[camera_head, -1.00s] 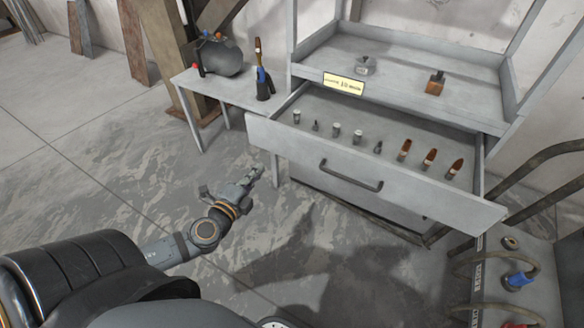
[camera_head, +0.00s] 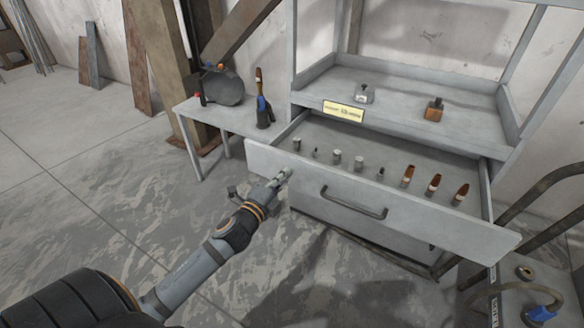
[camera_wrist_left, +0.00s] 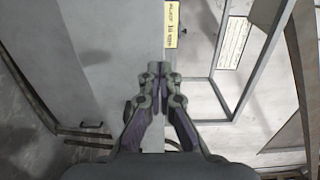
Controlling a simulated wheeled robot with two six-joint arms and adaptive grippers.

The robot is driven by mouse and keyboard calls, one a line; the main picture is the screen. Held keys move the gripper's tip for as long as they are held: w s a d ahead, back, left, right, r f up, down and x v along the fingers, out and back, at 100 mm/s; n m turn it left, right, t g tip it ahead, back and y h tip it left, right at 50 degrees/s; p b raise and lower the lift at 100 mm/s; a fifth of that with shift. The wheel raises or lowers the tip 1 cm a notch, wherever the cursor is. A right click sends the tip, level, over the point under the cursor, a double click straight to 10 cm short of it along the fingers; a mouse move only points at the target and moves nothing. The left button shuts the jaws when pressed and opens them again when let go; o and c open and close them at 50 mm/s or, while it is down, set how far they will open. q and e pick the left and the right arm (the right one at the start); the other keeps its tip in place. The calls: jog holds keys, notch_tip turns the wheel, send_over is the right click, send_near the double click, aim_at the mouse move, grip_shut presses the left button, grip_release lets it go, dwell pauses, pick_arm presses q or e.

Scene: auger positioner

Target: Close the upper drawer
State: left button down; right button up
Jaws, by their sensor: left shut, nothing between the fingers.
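The upper drawer (camera_head: 420,220) of the grey workbench stands pulled out, with a dark bar handle (camera_head: 353,203) on its front panel. My left gripper (camera_head: 284,174) is shut and empty, in front of the left part of the drawer's front panel, left of the handle. Whether its fingertips touch the panel I cannot tell. In the left wrist view the closed fingers (camera_wrist_left: 158,72) point toward the yellow label on the bench. My right gripper is not in view.
A yellow label (camera_head: 343,111) is on the bench edge above the drawer. A side table (camera_head: 205,112) with a dark round tank (camera_head: 222,88) stands to the left. Dark curved rails (camera_head: 545,190) are at the right. The floor at left is clear.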

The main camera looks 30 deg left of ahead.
aim_at(297, 161)
pick_arm(q)
jog(key=w, duration=0.4)
jog(key=shift+w+d+b, duration=0.1)
jog(key=shift+w+b, duration=0.05)
jog(key=shift+b, duration=0.25)
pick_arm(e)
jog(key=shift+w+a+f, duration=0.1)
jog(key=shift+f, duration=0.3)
